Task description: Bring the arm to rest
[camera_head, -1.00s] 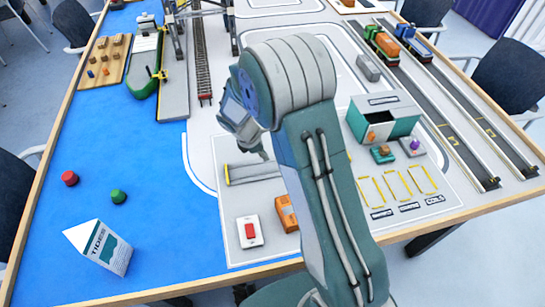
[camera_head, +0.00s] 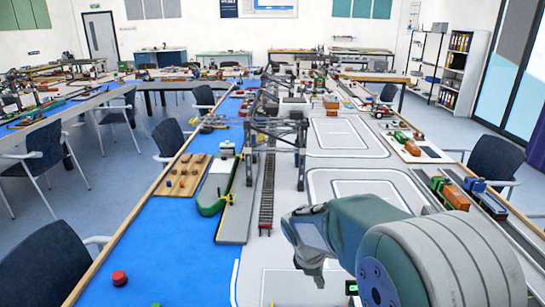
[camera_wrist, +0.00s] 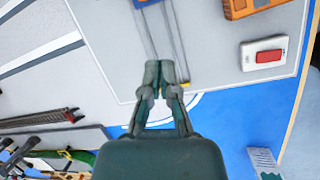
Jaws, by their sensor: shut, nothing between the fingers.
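My arm reaches in from the lower right of the head view and is folded at its elbow. My gripper (camera_head: 312,278) hangs over the grey mat of the table, apart from the gantry crane (camera_head: 276,150) beyond it. In the wrist view my gripper (camera_wrist: 161,70) has its two fingers together, with nothing between them. The tips point toward a thin grey bar with a yellow end (camera_wrist: 184,84); how high they are above the mat I cannot tell.
A red switch box (camera_wrist: 268,56) and an orange block (camera_wrist: 246,6) lie on the mat. A red knob (camera_head: 119,278) is on the blue area at left. A green boat (camera_head: 214,190) lies beside the quay. Toy trucks (camera_head: 455,196) stand at right. Chairs surround the table.

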